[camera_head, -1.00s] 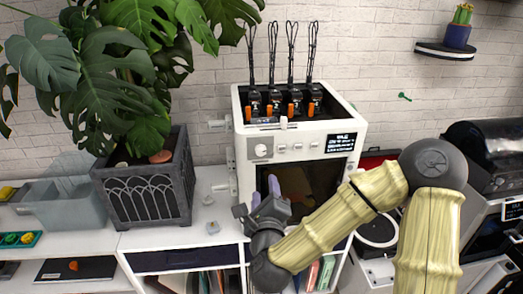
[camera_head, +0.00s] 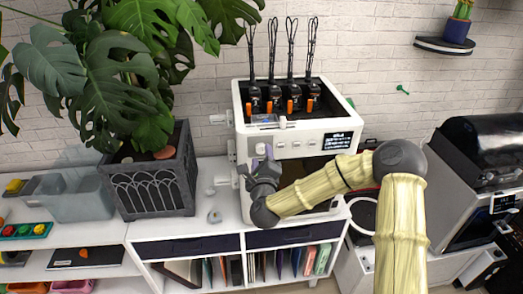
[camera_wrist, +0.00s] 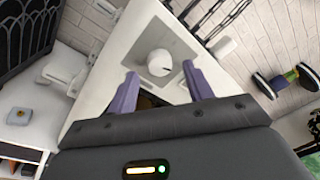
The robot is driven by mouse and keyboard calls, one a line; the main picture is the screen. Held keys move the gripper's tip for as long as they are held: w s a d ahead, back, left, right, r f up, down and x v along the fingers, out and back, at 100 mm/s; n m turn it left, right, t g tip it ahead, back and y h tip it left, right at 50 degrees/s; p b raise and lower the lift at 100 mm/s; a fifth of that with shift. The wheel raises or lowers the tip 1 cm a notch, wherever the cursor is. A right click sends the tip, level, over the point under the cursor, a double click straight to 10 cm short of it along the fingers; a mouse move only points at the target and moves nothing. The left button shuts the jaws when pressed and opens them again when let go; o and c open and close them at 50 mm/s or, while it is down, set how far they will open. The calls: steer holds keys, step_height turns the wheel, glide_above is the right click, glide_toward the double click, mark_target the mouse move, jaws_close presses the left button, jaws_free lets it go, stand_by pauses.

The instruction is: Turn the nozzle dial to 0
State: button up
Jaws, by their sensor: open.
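The nozzle dial is a round white knob (camera_wrist: 160,63) on a grey panel of the white printer (camera_head: 303,146). In the wrist view it lies just beyond and between my fingertips, with a dark pointer line on its face. No number is readable around it. My gripper (camera_wrist: 160,88) is open, its two purple fingers spread apart and not visibly touching the knob. In the head view my gripper (camera_head: 261,158) is in front of the printer's upper left front, and the dial is mostly hidden behind it.
Several small buttons and a lit display (camera_head: 338,141) are right of the dial. A potted plant (camera_head: 152,185) stands left of the printer. A small grey object (camera_head: 215,216) lies on the white shelf top. Black holders with looped cables rise from the printer's top.

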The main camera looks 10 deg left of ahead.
steer(key=shift+w+a, duration=0.2)
steer(key=shift+w, duration=0.75)
steer(key=c, duration=1)
steer(key=shift+o, duration=0.2)
steer(key=shift+f+n+b, duration=0.1)
steer(key=shift+n+b, duration=0.25)
steer(key=shift+n, duration=0.05)
steer(key=n+b, duration=0.2)
steer(key=b, duration=0.1)
steer(key=shift+f+n, duration=0.15)
steer(key=shift+n, duration=0.15)
steer(key=n+b, duration=0.3)
steer(key=shift+n+t+b, duration=0.3)
steer(key=shift+b, duration=0.1)
steer(key=n+b, duration=0.4)
steer(key=shift+f+n+y+b, duration=0.1)
steer(key=shift+n+y+b, duration=0.3)
steer(key=shift+d+n+b, duration=0.1)
steer(key=shift+n+b, duration=1.05)
steer(key=shift+n, duration=0.25)
steer(key=shift+r, duration=0.2)
